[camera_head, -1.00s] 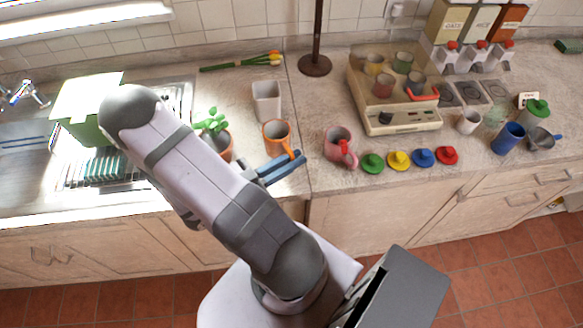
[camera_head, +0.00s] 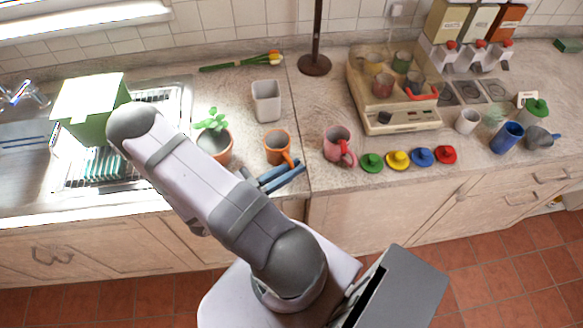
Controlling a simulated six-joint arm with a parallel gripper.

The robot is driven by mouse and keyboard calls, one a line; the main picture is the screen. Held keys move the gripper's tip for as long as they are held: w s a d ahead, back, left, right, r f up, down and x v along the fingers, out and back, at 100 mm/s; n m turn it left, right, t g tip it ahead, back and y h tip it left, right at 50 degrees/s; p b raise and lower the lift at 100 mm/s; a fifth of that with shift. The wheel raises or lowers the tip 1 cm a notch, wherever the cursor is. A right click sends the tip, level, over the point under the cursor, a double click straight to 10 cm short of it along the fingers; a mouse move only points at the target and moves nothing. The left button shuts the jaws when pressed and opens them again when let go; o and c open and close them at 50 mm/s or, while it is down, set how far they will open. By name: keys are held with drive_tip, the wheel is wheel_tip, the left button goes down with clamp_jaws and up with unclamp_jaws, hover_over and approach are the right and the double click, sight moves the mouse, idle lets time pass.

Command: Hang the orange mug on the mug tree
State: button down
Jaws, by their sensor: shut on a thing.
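The orange mug (camera_head: 276,147) is upright near the front of the counter, its handle (camera_head: 291,160) toward the front right. My gripper (camera_head: 285,173), with blue fingers, is shut at the mug's handle side. The exact contact is too small to make out, and I cannot tell whether the mug's bottom touches the counter. A dark brown post on a round base (camera_head: 314,66) stands at the back, right of and beyond the mug; it looks like the mug tree. Its top is cut off by the picture edge and no branches show.
A potted plant (camera_head: 214,138) stands close left of the mug, a pale square cup (camera_head: 267,101) behind it. A red mug (camera_head: 337,146) stands to the right. Tulips (camera_head: 240,62) lie near the post. The counter between cup and post is clear.

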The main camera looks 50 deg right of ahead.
drive_tip(key=shift+f, duration=0.2)
drive_tip(key=c, duration=1.8)
unclamp_jaws()
drive_tip(key=shift+c, duration=0.2)
drive_tip(key=shift+r, duration=0.1)
drive_tip(key=shift+r, duration=0.15)
drive_tip(key=shift+w+a+b, duration=0.25)
drive_tip(key=shift+a+b, duration=0.05)
drive_tip(key=shift+a, duration=0.2)
drive_tip(key=b+v, duration=0.3)
drive_tip(key=v, duration=0.8)
drive_tip(key=shift+b, duration=0.35)
